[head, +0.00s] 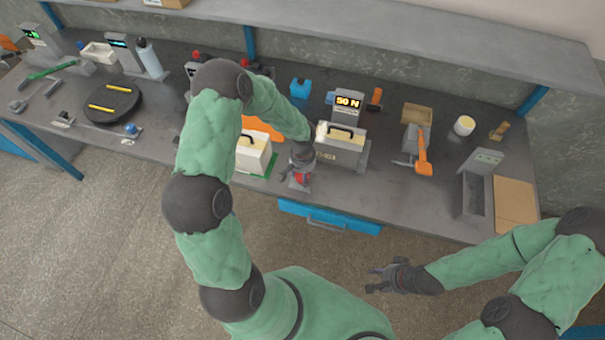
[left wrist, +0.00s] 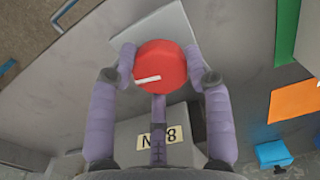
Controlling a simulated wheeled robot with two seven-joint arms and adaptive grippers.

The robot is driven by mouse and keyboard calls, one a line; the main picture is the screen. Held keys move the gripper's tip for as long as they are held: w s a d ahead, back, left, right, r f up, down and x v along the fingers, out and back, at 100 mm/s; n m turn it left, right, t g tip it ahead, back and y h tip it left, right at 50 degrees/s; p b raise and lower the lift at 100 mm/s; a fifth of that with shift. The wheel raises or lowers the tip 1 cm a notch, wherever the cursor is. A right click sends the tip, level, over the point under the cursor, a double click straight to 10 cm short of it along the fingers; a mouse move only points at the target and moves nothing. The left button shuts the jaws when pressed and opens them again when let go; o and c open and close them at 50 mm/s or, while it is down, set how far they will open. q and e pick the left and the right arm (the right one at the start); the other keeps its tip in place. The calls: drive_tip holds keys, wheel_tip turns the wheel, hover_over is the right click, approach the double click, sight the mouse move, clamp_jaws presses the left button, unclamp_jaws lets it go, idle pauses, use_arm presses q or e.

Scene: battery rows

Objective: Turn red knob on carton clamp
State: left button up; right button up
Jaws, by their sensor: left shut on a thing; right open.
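The red knob (left wrist: 160,68) with a white mark on its face sits between the fingers of my left gripper (left wrist: 160,78) in the left wrist view. The fingers are shut on its left and right sides. In the head view, my left gripper (head: 298,178) is at the bench's front edge, and a bit of the red knob shows there, mostly covered by the fingers. The grey carton clamp (head: 341,153) with a handled box in it stands just right of the gripper. A display (head: 347,103) behind it reads 50 N. My right gripper (head: 385,280) is open and empty, off the bench.
A white handled carton (head: 251,155) stands on a green mat left of my left gripper. An orange-handled tool (head: 424,155) lies right of the clamp. A blue drawer (head: 330,217) is under the bench edge. The bench front between the tool and the grey bin (head: 473,194) is clear.

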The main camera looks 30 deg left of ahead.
use_arm(q)
drive_tip(key=shift+w, duration=0.1)
drive_tip(key=m, duration=0.4)
drive_tip(key=shift+m, duration=0.3)
drive_tip(key=m+p, duration=0.1)
drive_tip(key=m, duration=0.5)
drive_tip(key=shift+r, duration=0.1)
drive_tip(key=shift+w, duration=0.1)
idle(0.3)
drive_tip(key=o, duration=1.1)
drive_tip(key=shift+o, duration=0.3)
